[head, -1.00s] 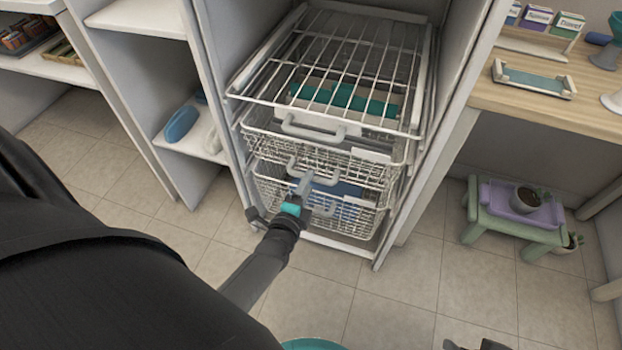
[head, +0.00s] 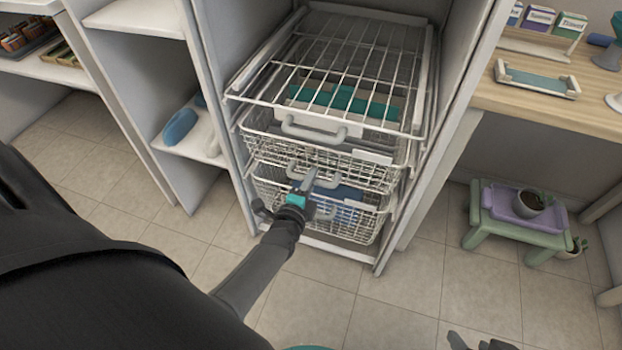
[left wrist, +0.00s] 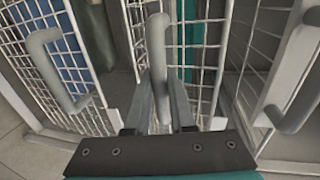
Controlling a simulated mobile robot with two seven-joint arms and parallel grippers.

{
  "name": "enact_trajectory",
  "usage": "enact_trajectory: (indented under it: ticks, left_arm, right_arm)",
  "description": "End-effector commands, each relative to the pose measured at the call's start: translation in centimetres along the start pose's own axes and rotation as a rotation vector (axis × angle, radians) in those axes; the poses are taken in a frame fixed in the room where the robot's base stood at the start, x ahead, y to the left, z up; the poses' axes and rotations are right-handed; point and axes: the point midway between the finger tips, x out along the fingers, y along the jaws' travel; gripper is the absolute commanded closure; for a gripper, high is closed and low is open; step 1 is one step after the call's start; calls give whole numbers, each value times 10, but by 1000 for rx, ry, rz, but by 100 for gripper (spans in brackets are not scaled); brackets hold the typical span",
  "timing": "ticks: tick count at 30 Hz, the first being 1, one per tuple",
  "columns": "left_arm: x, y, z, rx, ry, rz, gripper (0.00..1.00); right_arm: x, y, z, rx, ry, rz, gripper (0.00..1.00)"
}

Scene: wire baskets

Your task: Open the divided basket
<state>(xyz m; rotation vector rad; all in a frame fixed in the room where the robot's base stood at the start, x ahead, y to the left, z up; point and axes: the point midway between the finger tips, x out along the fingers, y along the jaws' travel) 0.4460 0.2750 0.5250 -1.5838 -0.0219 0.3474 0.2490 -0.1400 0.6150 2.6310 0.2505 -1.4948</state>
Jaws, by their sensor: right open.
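A stack of wire baskets stands in a white cabinet. The upper basket (head: 265,124) has a grey handle (head: 318,133) and teal contents. The middle basket (head: 345,168) has a grey handle that also shows upright in the left wrist view (left wrist: 157,45). The lower basket (head: 365,222) holds something blue. I cannot tell which one is divided. My left gripper (head: 309,182) is at the middle handle. In the left wrist view its fingers (left wrist: 160,95) lie on both sides of that handle with no clear gap. My right gripper (head: 470,344) is partly cut off at the bottom edge, away from the baskets.
A shelf unit with a blue object (head: 180,126) stands at left. A green stool (head: 515,232) with a purple tray stands at right, under a wooden counter (head: 500,95). The tiled floor before the cabinet is clear.

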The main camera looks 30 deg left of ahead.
Motion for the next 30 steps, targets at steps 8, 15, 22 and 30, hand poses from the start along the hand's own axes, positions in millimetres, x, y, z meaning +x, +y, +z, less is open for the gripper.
enact_trajectory:
  ticks: [8, 15, 22, 30]
  left_arm:
    - [0, 0, 0, 0, 0, -1, 100]
    - [0, 0, 0, 0, 0, -1, 100]
    - [0, 0, 0, 0, 0, -1, 100]
    - [0, 0, 0, 0, 0, -1, 100]
  right_arm:
    - [0, 0, 0, 0, 0, 0, 50]
    - [0, 0, 0, -1, 0, 0, 50]
    - [0, 0, 0, -1, 0, 0, 50]
    - [0, 0, 0, -1, 0, 0, 50]
